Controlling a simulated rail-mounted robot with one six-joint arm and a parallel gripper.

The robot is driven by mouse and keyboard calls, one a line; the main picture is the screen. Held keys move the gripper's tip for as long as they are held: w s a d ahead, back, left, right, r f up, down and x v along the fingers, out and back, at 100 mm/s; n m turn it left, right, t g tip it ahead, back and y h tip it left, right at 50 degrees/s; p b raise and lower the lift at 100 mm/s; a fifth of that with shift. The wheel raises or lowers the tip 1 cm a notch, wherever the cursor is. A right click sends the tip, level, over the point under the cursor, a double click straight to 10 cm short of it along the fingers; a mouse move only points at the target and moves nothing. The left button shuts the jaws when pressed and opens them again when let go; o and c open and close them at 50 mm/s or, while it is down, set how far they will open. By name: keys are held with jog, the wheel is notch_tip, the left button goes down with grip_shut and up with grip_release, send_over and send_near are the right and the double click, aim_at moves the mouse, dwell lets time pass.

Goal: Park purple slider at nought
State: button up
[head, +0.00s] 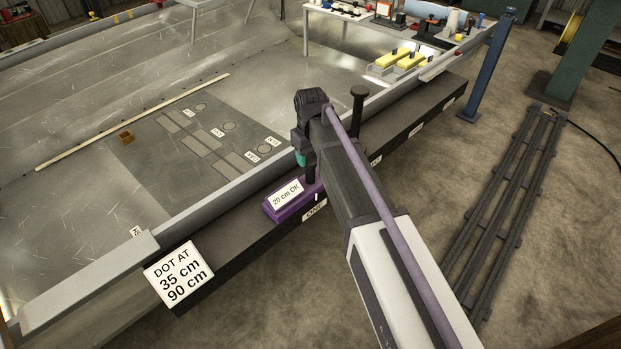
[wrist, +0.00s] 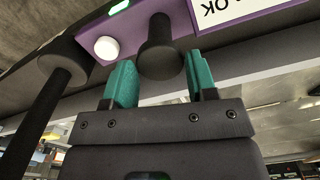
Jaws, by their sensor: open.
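The purple slider (head: 288,211) sits on the dark rail (head: 238,245) along the hull's near edge, with a "20 cm OK" label on top. Its right part lies beside a plate that seems to read "ONE" (head: 314,211). In the wrist view the slider (wrist: 180,27) shows a dark knob (wrist: 157,52), a white button (wrist: 106,47) and a lit green strip (wrist: 121,5). My gripper (wrist: 160,75) is open, one teal finger on each side of the knob's end, with gaps visible. In the head view my arm partly hides the gripper (head: 301,158) and the slider's right end.
A black-topped post (head: 358,97) stands on the rail just right of my gripper. A sign "DOT AT 35 cm 90 cm" (head: 179,275) stands at the rail's left part. More plates, including one (head: 415,130), mark the rail to the right. A blue post (head: 487,65) stands beyond.

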aim_at(310, 168)
notch_tip(310, 168, down, 5)
jog(key=b, duration=0.3)
jog(key=shift+f, duration=0.1)
grip_shut()
